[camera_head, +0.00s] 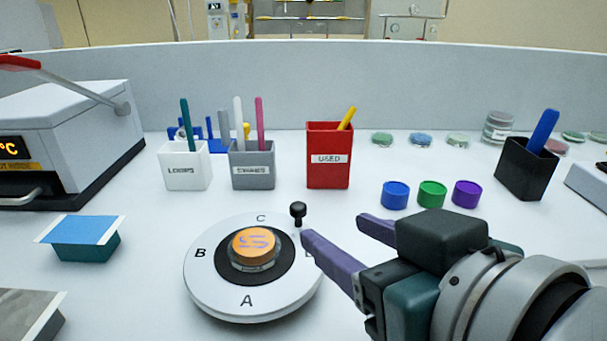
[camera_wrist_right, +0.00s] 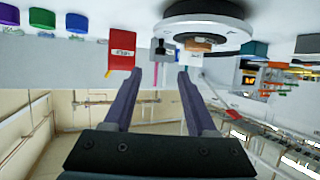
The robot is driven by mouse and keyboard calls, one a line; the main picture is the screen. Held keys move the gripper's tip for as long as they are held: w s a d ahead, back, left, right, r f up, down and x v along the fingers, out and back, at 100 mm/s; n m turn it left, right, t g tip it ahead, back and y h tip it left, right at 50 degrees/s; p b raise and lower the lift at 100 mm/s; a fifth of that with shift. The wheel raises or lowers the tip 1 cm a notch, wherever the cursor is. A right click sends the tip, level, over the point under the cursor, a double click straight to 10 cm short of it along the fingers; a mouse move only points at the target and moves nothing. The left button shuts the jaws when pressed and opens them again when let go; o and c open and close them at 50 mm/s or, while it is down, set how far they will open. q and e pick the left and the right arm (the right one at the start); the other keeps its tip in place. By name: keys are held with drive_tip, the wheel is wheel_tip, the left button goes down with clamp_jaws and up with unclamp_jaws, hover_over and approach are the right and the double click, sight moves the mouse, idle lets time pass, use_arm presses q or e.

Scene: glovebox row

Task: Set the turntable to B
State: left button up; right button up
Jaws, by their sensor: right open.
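The turntable (camera_head: 212,285) is a white disc with a black centre, standing on the bench in the head view. Its letters show A at the front, B at the left and C at the back; the right-hand letter is partly hidden by my finger. An orange-lidded dish (camera_head: 254,243) sits at its centre. A black peg knob (camera_head: 298,212) stands at its back right rim. My right gripper (camera_head: 334,228) is open and empty, one fingertip close to the knob and the rim; contact cannot be told. The turntable also shows upside down in the wrist view (camera_wrist_right: 235,33). My left gripper is not in view.
Behind the turntable stand a white cup (camera_head: 184,170), a grey cup (camera_head: 252,170) and a red USED cup (camera_head: 328,172). Blue (camera_head: 395,195), green (camera_head: 431,194) and purple (camera_head: 466,194) lids lie beyond my right gripper. A blue-topped block (camera_head: 85,242) is at the left.

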sight(301, 210)
drive_tip(key=b+x, duration=0.2)
drive_tip(key=x, duration=0.8)
drive_tip(key=shift+a+r, duration=0.1)
clamp_jaws()
idle(1.2)
